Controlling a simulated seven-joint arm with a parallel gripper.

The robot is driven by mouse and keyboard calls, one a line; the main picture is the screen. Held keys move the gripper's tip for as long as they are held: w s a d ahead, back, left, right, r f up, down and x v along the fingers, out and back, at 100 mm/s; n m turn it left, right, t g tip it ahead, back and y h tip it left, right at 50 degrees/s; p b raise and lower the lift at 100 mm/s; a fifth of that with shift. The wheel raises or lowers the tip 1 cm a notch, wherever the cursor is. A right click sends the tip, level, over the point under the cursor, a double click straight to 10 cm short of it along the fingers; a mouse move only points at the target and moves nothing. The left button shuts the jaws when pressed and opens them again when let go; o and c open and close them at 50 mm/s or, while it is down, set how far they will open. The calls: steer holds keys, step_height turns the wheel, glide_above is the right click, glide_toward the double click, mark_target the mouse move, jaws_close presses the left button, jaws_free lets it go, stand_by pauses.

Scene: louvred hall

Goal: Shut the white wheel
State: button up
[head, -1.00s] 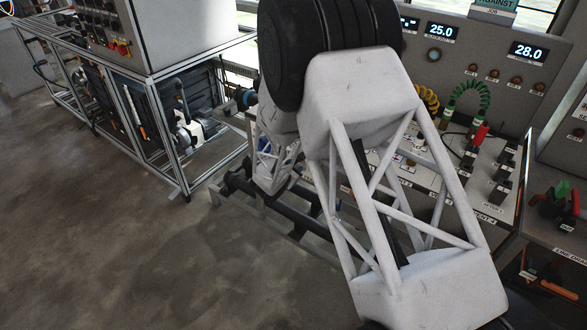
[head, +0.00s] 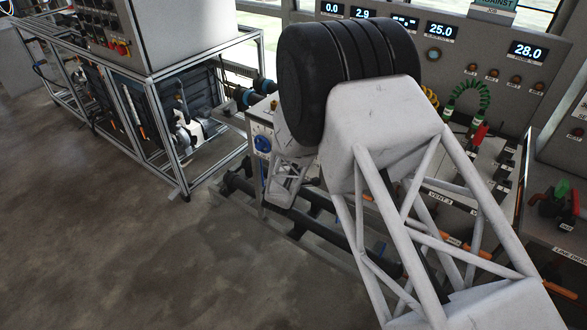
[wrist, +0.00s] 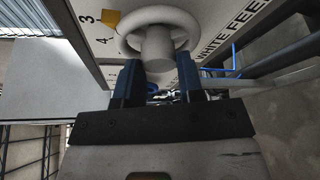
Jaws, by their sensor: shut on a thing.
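In the wrist view, the white wheel (wrist: 184,27) is a round handwheel with a thick central hub, on a panel lettered "WHITE FEE...". My gripper (wrist: 159,68) has its two dark blue fingers at the near side of the wheel, one on each side of the hub, shut on the wheel. The exact contact is partly hidden by the fingers. A yellow marker (wrist: 110,20) sits left of the wheel, near the numbers 3 and 4. In the head view my arm hides the white wheel and my gripper.
A blue wheel (head: 262,143) is on a pale panel left of my arm. A metal-framed machine (head: 170,110) stands to the left. A console (head: 480,60) with displays and hoses stands behind and right. Dark pipes (head: 310,226) run low. The floor at left is clear.

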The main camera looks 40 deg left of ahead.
steer(key=m+t, duration=0.1)
steer(key=m, duration=0.3)
steer(key=m+t, duration=0.2)
steer(key=m, duration=0.3)
steer(key=m+t, duration=0.1)
steer(key=m, duration=0.3)
steer(key=shift+f+m+t, duration=0.2)
steer(key=shift+m+t, duration=0.1)
steer(key=shift+t, duration=0.1)
steer(key=shift+m, duration=0.3)
steer(key=o, duration=0.9)
steer(key=shift+v, duration=3.85)
steer(key=shift+f, duration=0.1)
